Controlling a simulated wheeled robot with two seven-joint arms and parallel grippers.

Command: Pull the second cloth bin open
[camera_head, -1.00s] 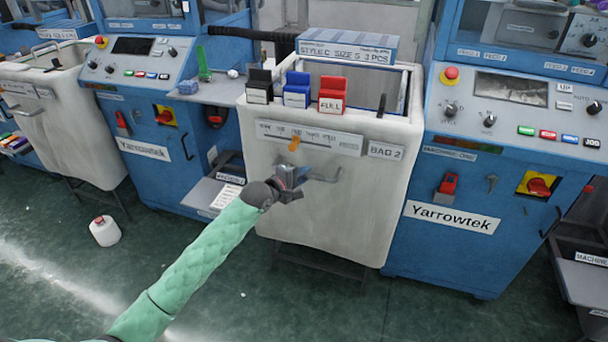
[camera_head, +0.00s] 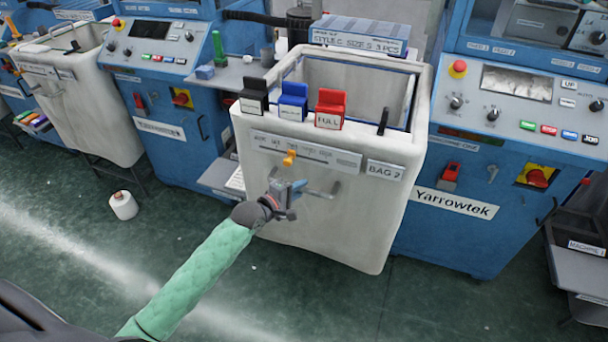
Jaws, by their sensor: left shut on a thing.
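The second cloth bin (camera_head: 240,141), cream and labelled BAG 2, stands between two blue machines. It juts out in front of them, and its open top shows a pale inside. A thin metal bar handle (camera_head: 322,195) crosses its front, below the slider strip. My left gripper (camera_head: 292,190), on the green-sleeved arm, is shut on the handle at its left part. The fingers hide that part of the bar. My right gripper is not in view.
Black, blue and red clips (camera_head: 331,108) sit on the bin's rim. Blue machines with control panels stand close on the left and right (camera_head: 452,213). The green floor (camera_head: 70,270) in front is mostly clear.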

